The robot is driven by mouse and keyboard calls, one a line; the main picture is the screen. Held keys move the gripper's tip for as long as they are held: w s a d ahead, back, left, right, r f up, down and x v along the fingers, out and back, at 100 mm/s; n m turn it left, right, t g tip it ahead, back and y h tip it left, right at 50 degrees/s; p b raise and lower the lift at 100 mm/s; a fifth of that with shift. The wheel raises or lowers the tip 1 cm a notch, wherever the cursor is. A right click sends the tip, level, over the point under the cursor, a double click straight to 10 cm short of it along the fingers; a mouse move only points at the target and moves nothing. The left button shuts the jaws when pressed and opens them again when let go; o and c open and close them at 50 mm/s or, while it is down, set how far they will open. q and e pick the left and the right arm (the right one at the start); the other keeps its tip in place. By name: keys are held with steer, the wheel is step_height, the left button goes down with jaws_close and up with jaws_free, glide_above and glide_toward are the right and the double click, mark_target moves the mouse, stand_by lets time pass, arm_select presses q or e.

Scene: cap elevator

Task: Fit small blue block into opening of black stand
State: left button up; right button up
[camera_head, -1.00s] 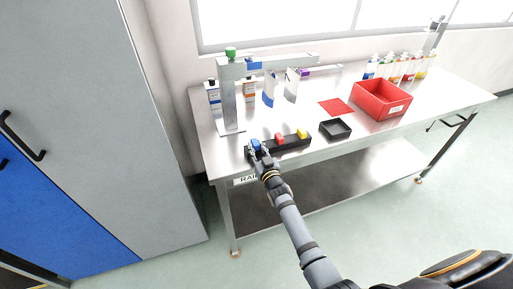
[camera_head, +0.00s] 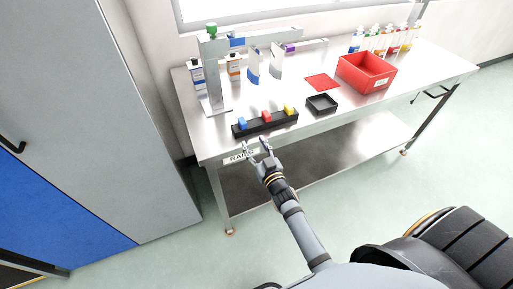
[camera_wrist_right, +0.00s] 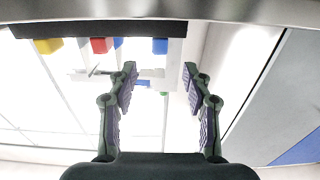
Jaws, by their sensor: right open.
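The small blue block (camera_head: 242,123) stands at the left end of the long black stand (camera_head: 254,126), beside a red block (camera_head: 266,117) and a yellow block (camera_head: 289,111). Its upper part shows above the stand; how deep it sits is hidden. My right gripper (camera_head: 256,147) is open and empty, apart from the block, in front of the table's front edge. In the right wrist view, which looks upside down, the blue block (camera_wrist_right: 160,46) is beyond the gap between the open fingers (camera_wrist_right: 160,72). My left gripper is not in view.
A grey post frame (camera_head: 213,75) with a green knob and rails rises behind the stand. A small black tray (camera_head: 322,104), a red mat (camera_head: 322,82) and a red bin (camera_head: 366,73) are to the right. Several bottles stand behind.

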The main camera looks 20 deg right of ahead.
steer(key=shift+s, duration=0.8)
steer(key=s+d+f+g, duration=0.1)
steer(key=s+f+g, duration=0.3)
steer(key=f, duration=0.7)
steer(key=s+d+f+g+h, duration=0.1)
steer(key=s+f+g, duration=0.1)
steer(key=s+f, duration=0.65)
steer(key=s+d+f+g, duration=0.1)
steer(key=s+f+g, duration=0.2)
steer(key=f, duration=1.1)
steer(key=s+d+f+g, duration=0.1)
steer(key=s+f, duration=0.3)
steer(key=s, duration=0.5)
steer(key=s+d+f+g, duration=0.2)
steer(key=s+f+g, duration=0.2)
steer(key=s, duration=0.5)
steer(key=s+d+f+g, duration=0.2)
steer(key=s+f, duration=0.4)
steer(key=s, duration=0.4)
steer(key=shift+g, duration=0.5)
